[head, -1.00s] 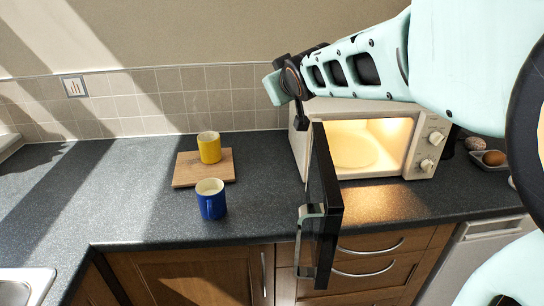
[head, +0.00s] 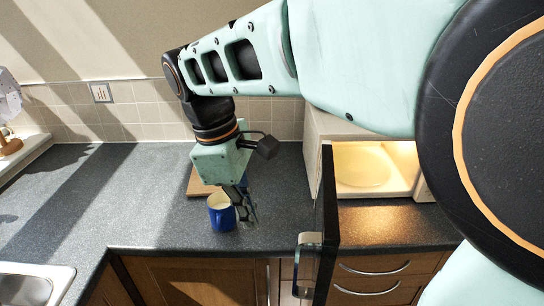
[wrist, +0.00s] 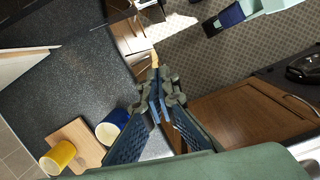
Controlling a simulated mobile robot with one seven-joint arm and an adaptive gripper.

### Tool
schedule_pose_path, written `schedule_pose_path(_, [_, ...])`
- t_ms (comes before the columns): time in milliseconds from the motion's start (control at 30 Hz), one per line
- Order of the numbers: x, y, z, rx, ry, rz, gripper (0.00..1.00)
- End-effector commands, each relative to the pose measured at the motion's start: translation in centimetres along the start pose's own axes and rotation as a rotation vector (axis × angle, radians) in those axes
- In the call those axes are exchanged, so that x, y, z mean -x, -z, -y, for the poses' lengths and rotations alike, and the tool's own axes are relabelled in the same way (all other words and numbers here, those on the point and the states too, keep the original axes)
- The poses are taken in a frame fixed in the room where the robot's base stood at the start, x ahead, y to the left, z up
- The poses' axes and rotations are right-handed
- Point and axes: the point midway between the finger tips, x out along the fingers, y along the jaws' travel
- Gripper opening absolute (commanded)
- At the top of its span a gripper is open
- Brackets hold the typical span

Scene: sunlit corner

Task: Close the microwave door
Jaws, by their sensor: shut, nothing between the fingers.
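The microwave (head: 318,132) stands on the counter at the right, its lit inside and turntable showing. Its black door (head: 326,225) is swung wide open toward me, past the counter's front edge, with a grey handle (head: 304,262) on the left face. My gripper (head: 249,215) points down over the counter, left of the door and apart from it. It is shut and empty; in the wrist view its fingertips (wrist: 158,88) are together. My arm hides the microwave's right side and control panel in the head view.
A blue mug (head: 220,213) stands just left of my gripper. Behind it is a wooden board (head: 198,187); the yellow mug (wrist: 58,155) on it shows in the wrist view. A sink (head: 35,285) is at the lower left. The counter left of the mugs is clear.

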Motion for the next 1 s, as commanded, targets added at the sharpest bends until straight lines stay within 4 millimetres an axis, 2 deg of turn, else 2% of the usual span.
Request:
schedule_pose_path(100, [0.5,-0.5,1.5,0.046,0.042,0.034,0.0])
schedule_pose_path(267, [-0.5,-0.6,2.0,0.057,0.054,0.044,0.0])
schedule_pose_path(367, [-2.1,-0.7,2.1,0.057,0.054,0.044,0.0])
schedule_pose_path(733, [-9.9,-1.1,2.4,0.056,0.053,0.044,0.0])
schedule_pose_path(833, [-9.7,-2.9,2.2,0.052,0.05,0.04,0.0])
schedule_pose_path(1000, [-10.1,-4.5,2.2,0.053,0.05,0.041,0.0])
